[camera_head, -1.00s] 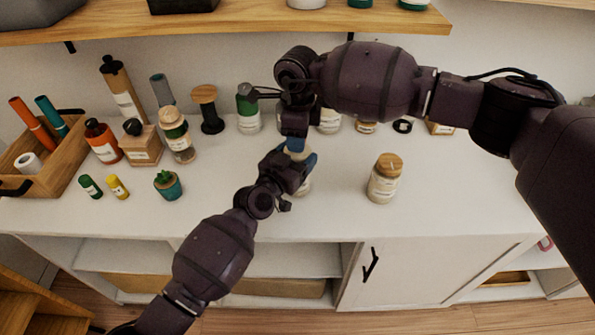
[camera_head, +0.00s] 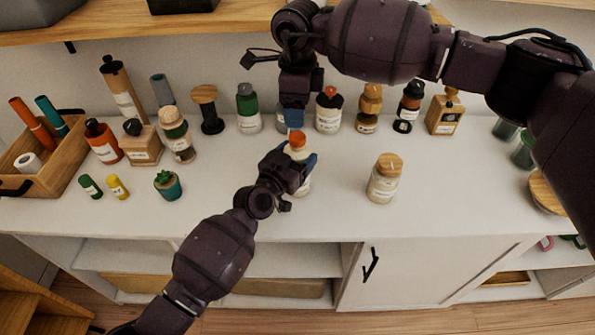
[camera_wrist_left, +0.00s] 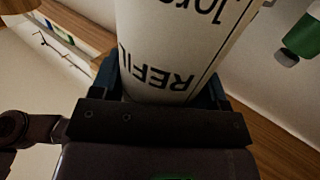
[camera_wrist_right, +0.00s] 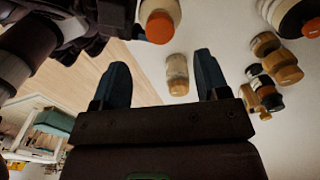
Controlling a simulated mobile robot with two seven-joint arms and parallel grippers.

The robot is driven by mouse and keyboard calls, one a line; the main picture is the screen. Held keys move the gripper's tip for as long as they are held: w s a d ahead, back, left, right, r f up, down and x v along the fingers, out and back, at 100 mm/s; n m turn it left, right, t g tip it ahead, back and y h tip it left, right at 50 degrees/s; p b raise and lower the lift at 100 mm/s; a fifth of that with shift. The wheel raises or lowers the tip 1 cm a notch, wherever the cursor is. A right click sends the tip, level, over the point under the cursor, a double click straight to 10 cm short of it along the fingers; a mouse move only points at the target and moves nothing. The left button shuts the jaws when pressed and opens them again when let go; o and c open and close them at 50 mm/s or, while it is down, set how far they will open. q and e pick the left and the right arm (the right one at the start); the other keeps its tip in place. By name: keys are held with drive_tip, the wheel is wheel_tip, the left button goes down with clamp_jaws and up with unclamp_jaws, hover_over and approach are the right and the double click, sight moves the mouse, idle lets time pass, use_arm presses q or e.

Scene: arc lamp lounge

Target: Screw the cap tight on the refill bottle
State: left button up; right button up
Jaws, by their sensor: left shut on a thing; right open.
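The refill bottle (camera_head: 303,181) is white with an orange cap (camera_head: 297,139) on top. It stands upright, mostly hidden behind my left gripper (camera_head: 298,168). My left gripper is shut on its body; the left wrist view shows the bottle's label (camera_wrist_left: 180,60) close between the fingers. My right gripper (camera_head: 291,121) is open and empty, above and behind the cap and apart from it. In the right wrist view the orange cap (camera_wrist_right: 160,27) shows at the top, outside the open fingers. I cannot tell how tight the cap is.
A jar with a wooden lid (camera_head: 384,180) stands to the right of the bottle. Several bottles, including a green one (camera_head: 248,108) and a white one (camera_head: 328,112), line the back. A wooden caddy (camera_head: 45,160) is at the left. The front of the white counter (camera_head: 340,215) is clear.

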drive_tip(key=shift+r, duration=1.95)
use_arm(q)
drive_tip(key=o, duration=1.8)
drive_tip(key=v, duration=1)
drive_tip(key=shift+s+a, duration=0.25)
drive_tip(key=shift+s, duration=0.1)
use_arm(e)
drive_tip(key=shift+r, duration=0.3)
